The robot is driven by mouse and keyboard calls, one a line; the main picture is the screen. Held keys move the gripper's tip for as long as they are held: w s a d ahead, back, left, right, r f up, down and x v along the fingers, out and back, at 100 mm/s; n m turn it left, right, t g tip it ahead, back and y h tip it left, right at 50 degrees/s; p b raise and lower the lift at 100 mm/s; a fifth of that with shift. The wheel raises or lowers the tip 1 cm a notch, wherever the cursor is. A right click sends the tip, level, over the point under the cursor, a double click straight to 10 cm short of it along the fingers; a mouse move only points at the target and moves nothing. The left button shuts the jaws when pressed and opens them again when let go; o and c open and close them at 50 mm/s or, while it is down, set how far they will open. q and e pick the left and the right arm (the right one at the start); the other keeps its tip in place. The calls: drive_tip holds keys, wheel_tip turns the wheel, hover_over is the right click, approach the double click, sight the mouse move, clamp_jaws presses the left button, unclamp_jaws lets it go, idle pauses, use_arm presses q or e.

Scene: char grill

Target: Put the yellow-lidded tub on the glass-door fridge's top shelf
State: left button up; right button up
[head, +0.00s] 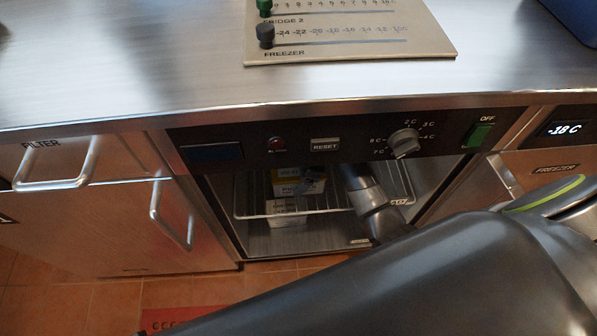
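The fridge (215,205) is under the counter, below a dark control panel, and I see into its lit interior. Its wire top shelf (345,208) crosses the opening. A small pale pack with yellow on it (288,173) is inside at shelf level; whether it is the yellow-lidded tub I cannot tell. A whitish and yellow item (285,207) shows lower, through the wires. My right arm reaches into the opening from the right. My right gripper (306,187) is a small grey shape close to the pack; its fingers are unclear. My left gripper is out of view.
The panel carries a knob (403,143) and a green switch (480,134). A temperature board (350,30) with sliders lies on the steel counter (150,60). Closed drawers and a door with bar handles (170,215) stand left. A red mat (180,316) lies on the tiles.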

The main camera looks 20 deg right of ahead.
drive_tip(key=shift+o, duration=1.4)
drive_tip(key=shift+r, duration=0.1)
drive_tip(key=shift+d+r, duration=0.1)
drive_tip(key=shift+r, duration=0.3)
drive_tip(key=shift+d+r+p, duration=0.2)
drive_tip(key=shift+r+p, duration=0.3)
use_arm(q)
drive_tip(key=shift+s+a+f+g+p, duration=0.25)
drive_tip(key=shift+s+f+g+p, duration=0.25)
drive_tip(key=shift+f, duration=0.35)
use_arm(e)
drive_tip(key=s+d, duration=0.1)
drive_tip(key=d, duration=0.2)
drive_tip(key=s+d, duration=0.1)
drive_tip(key=d, duration=0.3)
drive_tip(key=s+d, duration=0.1)
drive_tip(key=d, duration=0.3)
drive_tip(key=shift+s+d+f, duration=0.2)
drive_tip(key=shift+f, duration=0.05)
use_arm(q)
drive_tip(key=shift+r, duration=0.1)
